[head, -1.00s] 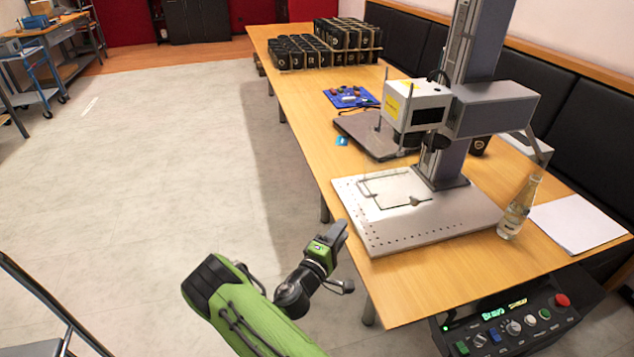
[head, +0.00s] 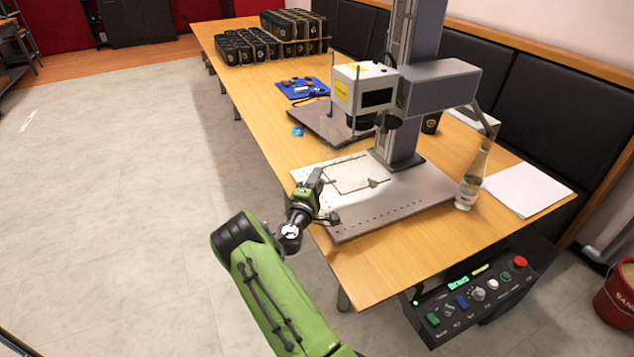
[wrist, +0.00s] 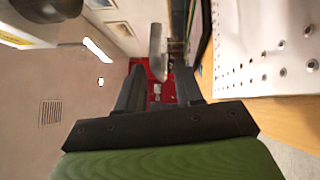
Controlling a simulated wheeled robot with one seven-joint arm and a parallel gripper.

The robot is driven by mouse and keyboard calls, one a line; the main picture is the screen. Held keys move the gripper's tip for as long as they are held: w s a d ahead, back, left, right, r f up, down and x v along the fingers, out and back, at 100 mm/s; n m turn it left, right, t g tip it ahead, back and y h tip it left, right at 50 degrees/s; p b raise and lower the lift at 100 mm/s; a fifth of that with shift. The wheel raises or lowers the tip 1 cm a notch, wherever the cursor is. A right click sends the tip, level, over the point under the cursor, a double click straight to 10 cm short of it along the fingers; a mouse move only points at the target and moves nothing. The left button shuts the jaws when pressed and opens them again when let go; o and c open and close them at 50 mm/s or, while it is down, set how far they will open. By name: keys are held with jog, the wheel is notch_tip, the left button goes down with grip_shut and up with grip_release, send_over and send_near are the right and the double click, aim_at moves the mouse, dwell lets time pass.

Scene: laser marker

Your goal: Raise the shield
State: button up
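The laser marker (head: 375,88) stands on the table, its grey-white head above a light perforated base plate (head: 405,200). No part clearly reads as a shield. A thin frame outline (head: 352,178) with a small knob (head: 373,183) shows on the plate; whether it is the shield I cannot tell. My gripper (head: 318,178) appears at the plate's left edge in the head view. In the wrist view my gripper (wrist: 160,78) is open, its fingers apart. A grey rounded bar (wrist: 157,52) shows beyond and between the fingertips; contact is not clear. The plate (wrist: 262,45) is at right.
A glass bottle (head: 472,180) stands by the plate's right end, beside white paper (head: 525,188). A control panel (head: 475,297) with buttons is at the table's front. Black boxes (head: 290,38) and a blue item (head: 302,88) are farther back. The floor at left is clear.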

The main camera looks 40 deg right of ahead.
grip_shut()
dwell(0.3)
notch_tip(320, 180, up, 16)
jog(key=p, duration=0.8)
jog(key=shift+f+p, duration=0.2)
jog(key=shift+p, duration=0.15)
grip_release()
jog(key=shift+f, duration=0.1)
